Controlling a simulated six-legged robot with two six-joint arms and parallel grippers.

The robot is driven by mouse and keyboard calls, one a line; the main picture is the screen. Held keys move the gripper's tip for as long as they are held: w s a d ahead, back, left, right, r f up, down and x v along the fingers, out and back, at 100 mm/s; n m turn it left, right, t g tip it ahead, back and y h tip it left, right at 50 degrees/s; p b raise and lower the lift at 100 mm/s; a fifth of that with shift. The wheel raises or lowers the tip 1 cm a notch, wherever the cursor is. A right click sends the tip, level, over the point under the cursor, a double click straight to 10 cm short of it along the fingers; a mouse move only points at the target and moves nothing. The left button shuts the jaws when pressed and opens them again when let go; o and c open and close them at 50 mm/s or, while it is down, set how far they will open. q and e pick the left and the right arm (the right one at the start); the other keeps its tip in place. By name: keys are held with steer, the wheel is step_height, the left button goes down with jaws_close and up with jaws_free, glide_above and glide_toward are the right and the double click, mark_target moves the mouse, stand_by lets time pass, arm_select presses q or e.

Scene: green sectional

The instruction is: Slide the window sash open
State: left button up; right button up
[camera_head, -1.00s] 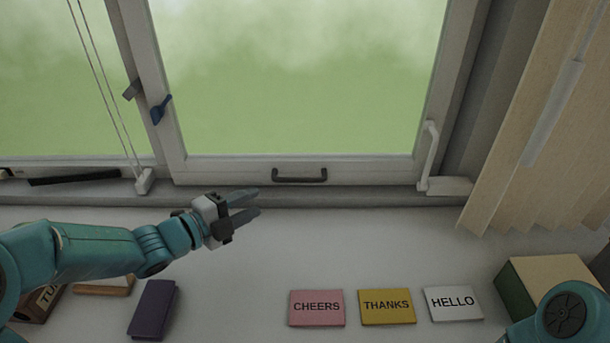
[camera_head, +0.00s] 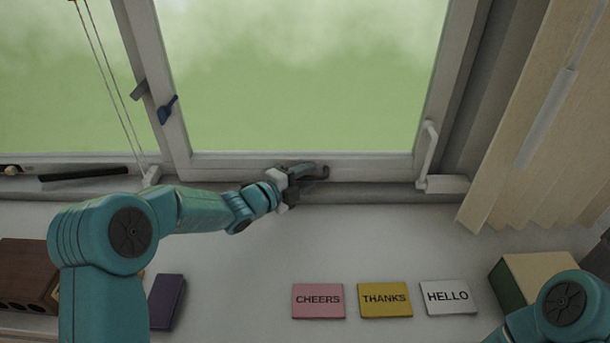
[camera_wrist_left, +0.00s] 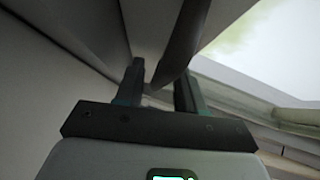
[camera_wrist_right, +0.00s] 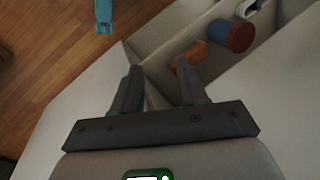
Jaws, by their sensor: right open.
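The window sash (camera_head: 375,168) is a white frame around a large pane, with a dark handle (camera_head: 323,171) on its bottom rail. My left gripper (camera_head: 306,171) is at this handle and covers its left part. In the left wrist view the dark handle bar (camera_wrist_left: 180,45) shows between the two fingers of the left gripper (camera_wrist_left: 163,80), which stand apart with a gap around it. A blue latch (camera_head: 167,109) sits on the sash's left stile. My right gripper (camera_wrist_right: 160,80) is open and empty in the right wrist view and is out of the head view.
Pink (camera_head: 318,300), yellow (camera_head: 385,299) and white (camera_head: 447,297) word cards lie on the sill. A purple book (camera_head: 167,301) and brown box (camera_head: 27,275) lie left. Vertical blinds (camera_head: 520,130) hang right. A blue-red cylinder (camera_wrist_right: 230,35) lies in a compartment near the right gripper.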

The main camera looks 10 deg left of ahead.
mark_target(304, 89)
arm_select(q)
steer(key=shift+w+f, duration=0.1)
jaws_close()
step_height(304, 89, up, 10)
steer(key=p, duration=0.4)
steer(key=shift+r, duration=0.25)
step_height(304, 89, up, 13)
steer(key=p, duration=0.8)
steer(key=shift+f, duration=0.1)
jaws_free()
steer(key=shift+f, duration=0.1)
steer(key=shift+a, duration=0.15)
